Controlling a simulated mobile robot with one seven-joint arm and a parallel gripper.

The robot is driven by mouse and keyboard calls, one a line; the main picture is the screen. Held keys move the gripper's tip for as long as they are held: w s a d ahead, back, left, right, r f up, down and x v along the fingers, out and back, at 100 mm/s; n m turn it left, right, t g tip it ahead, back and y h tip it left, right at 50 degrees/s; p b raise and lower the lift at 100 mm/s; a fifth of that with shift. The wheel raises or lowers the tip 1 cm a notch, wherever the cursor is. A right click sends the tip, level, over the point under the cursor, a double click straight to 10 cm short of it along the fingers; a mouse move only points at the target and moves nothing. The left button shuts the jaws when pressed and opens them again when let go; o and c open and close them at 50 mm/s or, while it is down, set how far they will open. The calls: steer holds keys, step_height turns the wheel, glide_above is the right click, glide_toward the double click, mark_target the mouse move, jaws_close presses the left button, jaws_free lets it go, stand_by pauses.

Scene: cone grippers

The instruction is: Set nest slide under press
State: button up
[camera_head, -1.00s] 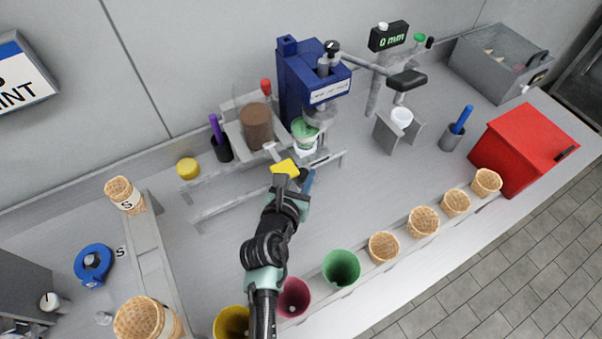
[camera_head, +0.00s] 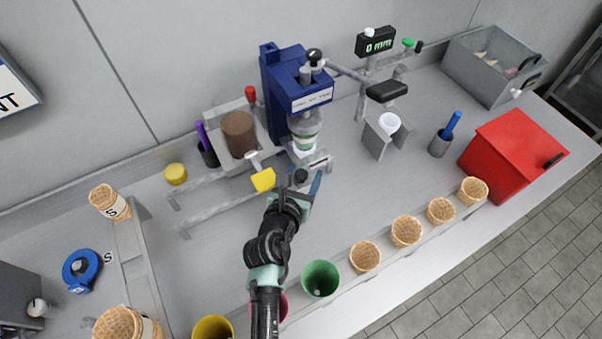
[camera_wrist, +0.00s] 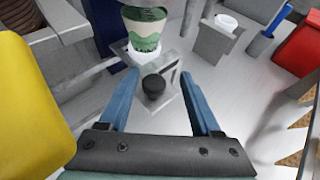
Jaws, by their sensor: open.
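The nest slide (camera_head: 318,163) is a flat grey plate with a black knob (camera_head: 300,176) at its near end. It bears a white and green cup (camera_head: 304,146), upright under the blue press (camera_head: 285,95). The press's head hangs directly over the cup and hides its rim in the head view. My gripper (camera_head: 305,192) is open at the near end of the slide. In the wrist view, the blue fingers stand apart with the knob (camera_wrist: 153,86) between and slightly ahead of them. A gap shows on each side of the knob.
A yellow paddle (camera_head: 263,180) stands close left of my gripper, below the brown cylinder (camera_head: 239,133). A grey stand with a white cup (camera_head: 389,123) is right of the press. Several cones line the front edge. A red box (camera_head: 520,150) stands far right.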

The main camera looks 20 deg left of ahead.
steer(key=shift+s+a, duration=0.1)
steer(key=shift+a, duration=0.05)
steer(key=shift+s, duration=0.1)
steer(key=v, duration=1.2)
steer(key=shift+s+r, duration=0.2)
steer(key=shift+s, duration=0.1)
